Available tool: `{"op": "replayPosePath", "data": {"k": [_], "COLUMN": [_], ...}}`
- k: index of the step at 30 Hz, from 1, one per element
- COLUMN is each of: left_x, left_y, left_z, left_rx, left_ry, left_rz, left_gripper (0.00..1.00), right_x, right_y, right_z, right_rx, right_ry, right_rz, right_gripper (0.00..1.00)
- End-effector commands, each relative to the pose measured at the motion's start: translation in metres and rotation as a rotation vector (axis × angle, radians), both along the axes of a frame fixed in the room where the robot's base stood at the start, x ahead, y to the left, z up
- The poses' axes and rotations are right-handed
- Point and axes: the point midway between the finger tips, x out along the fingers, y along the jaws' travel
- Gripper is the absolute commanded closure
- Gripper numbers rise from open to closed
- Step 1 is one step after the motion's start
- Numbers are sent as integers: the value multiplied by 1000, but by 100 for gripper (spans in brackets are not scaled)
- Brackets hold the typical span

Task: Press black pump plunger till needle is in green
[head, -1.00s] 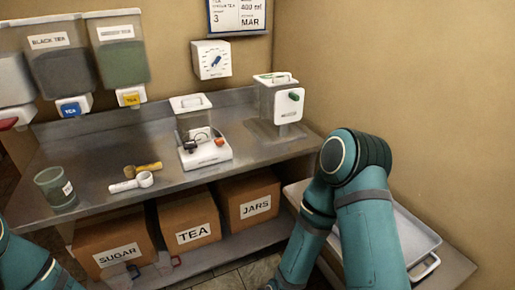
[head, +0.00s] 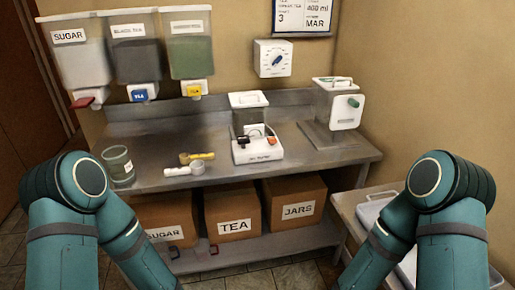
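A small device (head: 257,152) with a white base stands near the middle of the steel counter. A black part (head: 250,134) and a small orange-red part show on it, in front of a white-lidded clear container (head: 247,105). I cannot tell whether the black part is the pump plunger. No needle or green zone can be made out at this size. Both my arms show only as teal links at the lower left and right.
The steel counter (head: 150,150) holds a green-grey cup (head: 118,165), two scoops (head: 190,165) and a white-fronted box with a green knob (head: 346,108). Dispensers (head: 185,45) and a dial (head: 273,58) hang on the wall. Cardboard boxes (head: 235,215) sit below. A tray stand is at right.

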Motion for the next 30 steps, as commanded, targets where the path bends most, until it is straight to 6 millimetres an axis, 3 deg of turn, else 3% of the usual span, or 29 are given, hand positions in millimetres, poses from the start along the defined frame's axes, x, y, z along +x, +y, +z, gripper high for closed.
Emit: {"op": "replayPosePath", "data": {"k": [10,14,15,30], "left_x": [0,0,0,0], "left_y": [0,0,0,0], "left_z": [0,0,0,0], "left_rx": [0,0,0,0], "left_ry": [0,0,0,0], "left_rz": [0,0,0,0], "left_gripper": [52,97,100,100], "right_x": [0,0,0,0], "right_y": [0,0,0,0], "right_z": [0,0,0,0], "right_rx": [0,0,0,0], "right_ry": [0,0,0,0], "right_rz": [0,0,0,0], "right_gripper": [100,100,100,100]}}
